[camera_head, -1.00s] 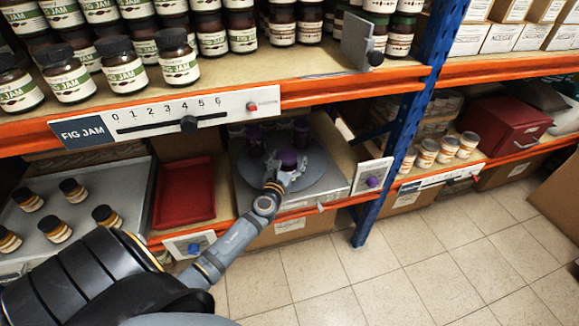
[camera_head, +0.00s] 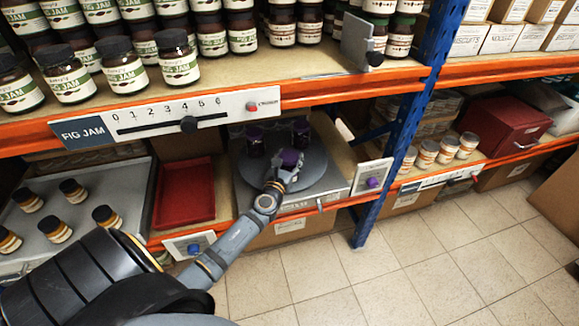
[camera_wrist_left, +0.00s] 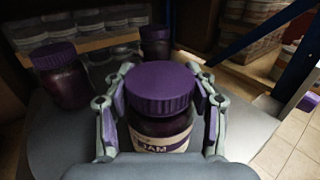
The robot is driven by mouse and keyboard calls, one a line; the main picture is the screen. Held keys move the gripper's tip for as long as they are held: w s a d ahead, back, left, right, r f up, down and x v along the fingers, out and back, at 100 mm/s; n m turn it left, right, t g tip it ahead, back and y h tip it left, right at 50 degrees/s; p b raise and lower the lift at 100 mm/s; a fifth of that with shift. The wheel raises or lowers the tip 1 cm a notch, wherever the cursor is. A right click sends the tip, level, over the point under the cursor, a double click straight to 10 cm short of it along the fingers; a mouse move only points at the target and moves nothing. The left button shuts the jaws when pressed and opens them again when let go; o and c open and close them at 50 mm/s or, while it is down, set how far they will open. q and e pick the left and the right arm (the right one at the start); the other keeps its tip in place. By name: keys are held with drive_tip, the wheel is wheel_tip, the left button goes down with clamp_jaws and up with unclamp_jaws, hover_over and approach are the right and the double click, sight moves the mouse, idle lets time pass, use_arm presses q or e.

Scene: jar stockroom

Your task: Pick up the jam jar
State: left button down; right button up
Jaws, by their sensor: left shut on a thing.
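A jam jar with a purple ribbed lid (camera_head: 292,156) and a cream label reading JAM is at the round grey turntable (camera_head: 316,178) on the lower shelf. My left gripper (camera_head: 284,172) is shut on this jar. In the left wrist view, the fingers press on both sides of the jar (camera_wrist_left: 163,129). Its base is hidden, so I cannot tell whether it touches the turntable. Two more purple-lidded jars stand behind it, one at left (camera_wrist_left: 61,75) and one further back (camera_wrist_left: 155,42). My right gripper is not in view.
A shelf of fig jam jars (camera_head: 124,66) overhangs the lower shelf. A red tray (camera_head: 184,193) lies left of the turntable, and a grey tray (camera_head: 82,235) holds several orange-labelled jars. A blue upright (camera_head: 390,140) stands to the right. The tiled floor in front is clear.

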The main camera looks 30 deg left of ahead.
use_arm(q)
drive_tip(key=shift+r, duration=0.15)
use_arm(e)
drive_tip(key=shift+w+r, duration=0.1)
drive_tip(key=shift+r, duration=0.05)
use_arm(q)
drive_tip(key=shift+r+p, duration=0.25)
drive_tip(key=shift+p, duration=0.05)
wheel_tip(320, 180, up, 2)
drive_tip(key=shift+r+p, duration=0.2)
drive_tip(key=shift+p, duration=0.8)
drive_tip(key=s+d+r+p, duration=0.6)
drive_tip(key=s+d+r, duration=0.3)
drive_tip(key=d+r, duration=0.1)
drive_tip(key=shift+d+p, duration=0.35)
drive_tip(key=shift+p, duration=0.05)
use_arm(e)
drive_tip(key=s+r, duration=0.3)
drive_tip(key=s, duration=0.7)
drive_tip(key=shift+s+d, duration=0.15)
